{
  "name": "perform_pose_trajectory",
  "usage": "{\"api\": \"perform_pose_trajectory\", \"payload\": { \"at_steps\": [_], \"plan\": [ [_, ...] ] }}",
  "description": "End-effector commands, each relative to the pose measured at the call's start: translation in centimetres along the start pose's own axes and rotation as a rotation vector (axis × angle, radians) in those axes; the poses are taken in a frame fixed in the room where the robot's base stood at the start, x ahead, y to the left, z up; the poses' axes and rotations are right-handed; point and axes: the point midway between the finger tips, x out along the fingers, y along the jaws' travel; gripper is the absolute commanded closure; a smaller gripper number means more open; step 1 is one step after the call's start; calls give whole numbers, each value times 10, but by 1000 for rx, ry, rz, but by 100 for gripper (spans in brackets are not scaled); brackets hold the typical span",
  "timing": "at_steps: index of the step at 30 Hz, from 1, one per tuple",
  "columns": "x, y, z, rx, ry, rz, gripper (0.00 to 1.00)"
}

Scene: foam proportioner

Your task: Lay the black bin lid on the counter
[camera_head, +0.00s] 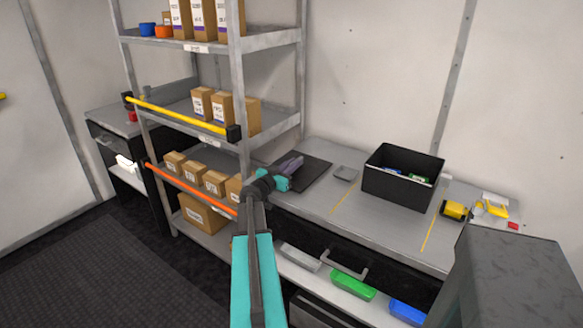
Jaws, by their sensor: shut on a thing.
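The black bin lid (314,176) is a flat dark panel at the left end of the grey counter (318,218), beside the shelf rack. It looks about level and very close to the counter top; I cannot tell whether it touches. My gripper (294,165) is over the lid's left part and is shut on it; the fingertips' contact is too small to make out. The black bin (402,187) stands open on the counter to the right, with small green, white and blue items inside.
Yellow lines mark the counter. A yellow tool (455,210) lies right of the bin. The metal rack (240,90) with boxes, a yellow bar (180,116) and an orange bar (188,189) stands close left of my arm.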

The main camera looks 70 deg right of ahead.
Motion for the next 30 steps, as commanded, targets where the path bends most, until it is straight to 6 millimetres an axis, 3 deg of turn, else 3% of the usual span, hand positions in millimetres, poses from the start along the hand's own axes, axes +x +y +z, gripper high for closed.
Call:
{"api": "perform_pose_trajectory", "payload": {
  "at_steps": [7,8,11,30],
  "plan": [
    [0,0,0,0,1,0,100],
    [0,0,1,0,0,0,83],
    [0,0,1,0,0,0,69],
    [0,0,-4,0,0,0,69]
  ]
}}
